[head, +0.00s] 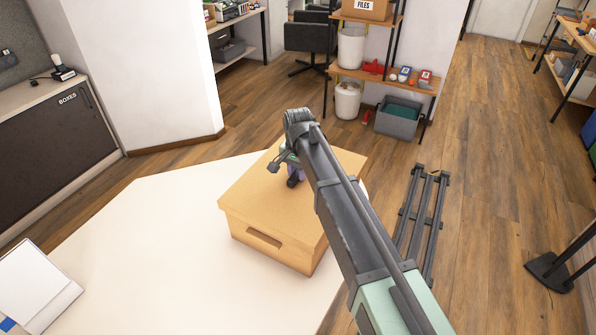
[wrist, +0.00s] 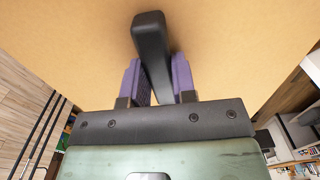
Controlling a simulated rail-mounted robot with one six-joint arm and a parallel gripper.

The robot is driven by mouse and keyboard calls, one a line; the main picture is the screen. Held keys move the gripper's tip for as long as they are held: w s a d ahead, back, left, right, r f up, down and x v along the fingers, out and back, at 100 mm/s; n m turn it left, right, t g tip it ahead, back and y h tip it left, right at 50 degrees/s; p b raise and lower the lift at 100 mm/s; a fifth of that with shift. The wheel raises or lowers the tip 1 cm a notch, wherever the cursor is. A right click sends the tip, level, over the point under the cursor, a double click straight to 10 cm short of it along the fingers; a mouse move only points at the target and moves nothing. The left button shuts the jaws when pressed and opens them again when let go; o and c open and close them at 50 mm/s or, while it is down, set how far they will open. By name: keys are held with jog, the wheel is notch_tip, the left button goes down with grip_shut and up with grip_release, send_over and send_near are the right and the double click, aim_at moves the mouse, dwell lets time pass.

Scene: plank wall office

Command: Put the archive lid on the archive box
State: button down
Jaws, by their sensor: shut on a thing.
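The tan archive lid (head: 250,192) lies over the top of the archive box (head: 285,250), roughly lined up with it. The box is tan cardboard with a dark hand slot in its front face and stands on a white table (head: 130,240). I cannot tell whether the lid is fully seated. My gripper (head: 293,173) is above the lid's middle, partly hidden by my arm. In the wrist view my gripper (wrist: 160,80) has its purple fingers on either side of the lid's black handle (wrist: 151,45) and is shut on it. The lid's tan top (wrist: 230,45) fills the background there.
The white table is clear left of the box, except for a white binder-like object (head: 38,285) at the lower left. A dark slatted rack (head: 422,225) is beyond the table's right side. Shelves with bins (head: 398,118) stand behind.

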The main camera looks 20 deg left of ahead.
jog(key=shift+f+b, duration=0.3)
jog(key=shift+f, duration=0.1)
jog(key=c, duration=0.8)
grip_release()
jog(key=shift+c, duration=0.2)
jog(key=shift+r, duration=0.1)
notch_tip(320, 180, up, 11)
jog(key=p, duration=1.1)
